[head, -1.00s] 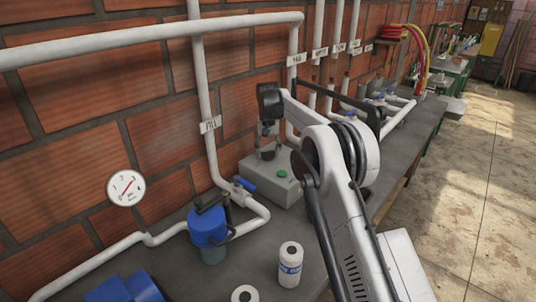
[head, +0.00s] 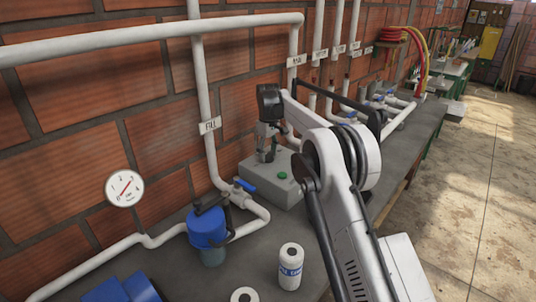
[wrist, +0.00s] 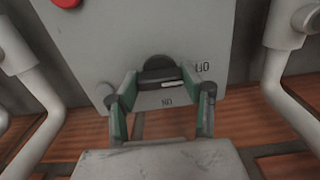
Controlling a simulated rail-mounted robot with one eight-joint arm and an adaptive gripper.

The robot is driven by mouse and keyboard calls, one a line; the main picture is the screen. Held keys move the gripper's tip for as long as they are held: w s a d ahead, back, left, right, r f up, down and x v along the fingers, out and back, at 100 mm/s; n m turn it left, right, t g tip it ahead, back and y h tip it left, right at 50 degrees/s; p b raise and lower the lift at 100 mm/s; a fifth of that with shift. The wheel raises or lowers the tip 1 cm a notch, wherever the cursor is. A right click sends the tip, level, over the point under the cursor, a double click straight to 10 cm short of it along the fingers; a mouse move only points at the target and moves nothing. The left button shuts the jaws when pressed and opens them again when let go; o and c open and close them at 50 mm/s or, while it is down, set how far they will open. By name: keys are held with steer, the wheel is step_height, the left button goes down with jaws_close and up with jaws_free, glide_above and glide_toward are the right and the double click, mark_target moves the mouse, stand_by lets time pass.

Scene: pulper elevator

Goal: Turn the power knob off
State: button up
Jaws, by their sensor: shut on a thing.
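The power knob (wrist: 160,72) is a dark round knob with a white pointer line, on a grey panel (wrist: 205,25) in the wrist view. The pointer lies toward the right, below a small label that is hard to read; another label, like "NO", sits below the knob. My gripper (wrist: 160,86) has its green-padded fingers on either side of the knob and is shut on it. In the head view my gripper (head: 265,150) points down onto the grey box (head: 258,183); the knob is hidden there.
The box has a green button (head: 282,175), and a red button (wrist: 66,3) shows in the wrist view.

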mark_target(268, 152)
stand_by(0.4)
steer(key=o, duration=1.2)
steer(key=shift+c, duration=0.2)
step_height(268, 152, up, 12)
